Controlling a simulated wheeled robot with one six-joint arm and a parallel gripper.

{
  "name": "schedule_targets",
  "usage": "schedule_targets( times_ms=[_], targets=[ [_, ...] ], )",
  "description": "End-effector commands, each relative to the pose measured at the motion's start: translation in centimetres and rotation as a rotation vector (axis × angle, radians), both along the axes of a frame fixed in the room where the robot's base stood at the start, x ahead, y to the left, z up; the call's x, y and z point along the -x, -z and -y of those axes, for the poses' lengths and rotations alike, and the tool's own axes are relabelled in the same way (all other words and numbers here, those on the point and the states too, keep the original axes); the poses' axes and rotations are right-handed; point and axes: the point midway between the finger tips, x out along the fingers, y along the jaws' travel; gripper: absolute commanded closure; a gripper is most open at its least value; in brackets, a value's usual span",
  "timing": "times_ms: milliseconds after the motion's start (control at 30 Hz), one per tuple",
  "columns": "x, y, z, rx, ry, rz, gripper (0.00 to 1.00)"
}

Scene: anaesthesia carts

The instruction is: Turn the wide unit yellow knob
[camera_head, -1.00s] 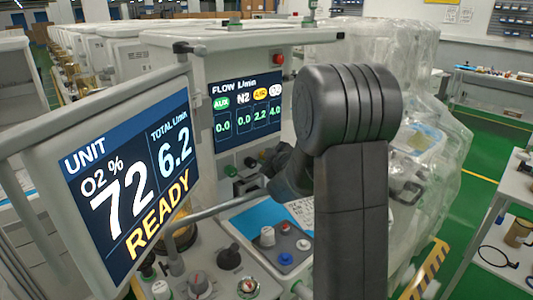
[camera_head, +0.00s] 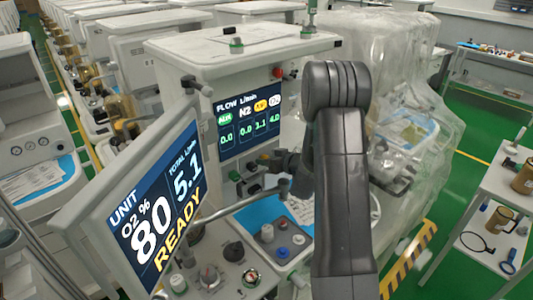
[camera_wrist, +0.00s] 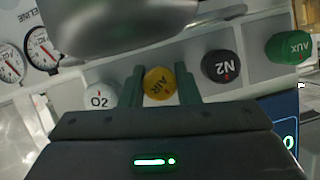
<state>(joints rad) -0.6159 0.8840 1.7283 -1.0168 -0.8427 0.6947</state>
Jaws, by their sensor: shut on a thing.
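The yellow AIR knob (camera_wrist: 159,83) shows in the wrist view in a row of knobs, its lettering tilted. My gripper (camera_wrist: 160,76) has one dark green finger on each side of it and is shut on it. The white O2 knob (camera_wrist: 100,97) is to its left. The black N2 knob (camera_wrist: 221,66) and green AUX knob (camera_wrist: 289,47) are to its right. In the head view my arm covers the yellow knob. The flow screen (camera_head: 247,118) there seems to show 1.1 under the yellow label.
The tilted UNIT screen (camera_head: 155,205) reads O2 80%, total 5.1, READY. A plastic-covered unit (camera_head: 415,130) stands right behind my arm. A tray with knobs (camera_head: 268,247) lies below the flow screen. Green floor is free at right, beside a white shelf table (camera_head: 505,185).

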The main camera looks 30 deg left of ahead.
Motion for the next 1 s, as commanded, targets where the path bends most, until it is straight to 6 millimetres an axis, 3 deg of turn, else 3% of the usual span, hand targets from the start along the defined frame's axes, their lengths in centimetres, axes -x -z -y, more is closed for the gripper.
schedule_targets(
  times_ms=[500, 1000],
  targets=[
    [-0.05, 0.14, 0.03, -0.12, 0.0, -0.414, 0.94],
    [-0.04, 0.13, 0.04, -0.164, 0.002, -0.567, 0.94]
  ],
)
